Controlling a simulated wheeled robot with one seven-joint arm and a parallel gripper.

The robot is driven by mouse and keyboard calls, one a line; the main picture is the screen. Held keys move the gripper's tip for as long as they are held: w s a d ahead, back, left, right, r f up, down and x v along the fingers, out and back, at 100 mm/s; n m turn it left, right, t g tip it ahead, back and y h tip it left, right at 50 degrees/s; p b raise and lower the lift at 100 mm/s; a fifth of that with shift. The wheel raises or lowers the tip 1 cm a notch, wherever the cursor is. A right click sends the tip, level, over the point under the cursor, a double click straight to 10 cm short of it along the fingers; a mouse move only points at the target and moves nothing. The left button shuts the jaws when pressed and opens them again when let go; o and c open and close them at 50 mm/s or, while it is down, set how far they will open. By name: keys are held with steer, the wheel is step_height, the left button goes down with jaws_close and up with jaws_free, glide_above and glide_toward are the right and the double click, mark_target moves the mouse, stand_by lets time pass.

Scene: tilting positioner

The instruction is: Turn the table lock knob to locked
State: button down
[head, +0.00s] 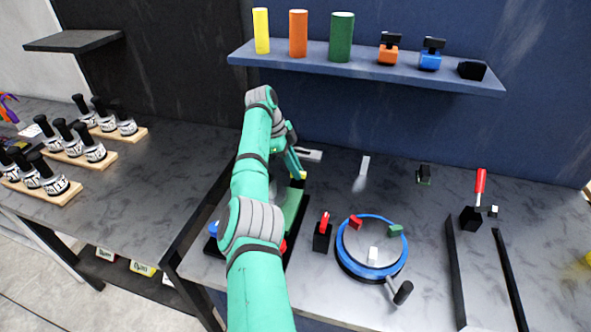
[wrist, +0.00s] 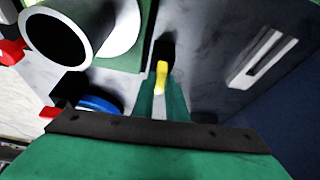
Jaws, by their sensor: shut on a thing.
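My gripper (wrist: 160,88) is shut on a small yellow knob (wrist: 161,75), which I take to be the table lock knob. The knob's yellow part shows between the green fingertips, beside a dark mount. In the wrist view, the green plate (wrist: 128,62) carries a white-rimmed tube with a dark opening (wrist: 88,52). My arm hides much of the positioner in the head view. The lock's marks cannot be read.
A blue-rimmed turntable (head: 345,262) with small blocks stands to the right, with a red-topped black switch box (head: 322,236) beside it. A slotted pale plate (wrist: 258,62) lies near my gripper. A blue shelf (head: 370,72) overhangs the bench's back. Two black rails (head: 455,270) lie at right.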

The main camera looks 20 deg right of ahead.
steer(key=shift+m, duration=0.6)
steer(key=c, duration=1.8)
jaws_free()
steer(key=shift+o, duration=0.2)
steer(key=shift+r, duration=0.1)
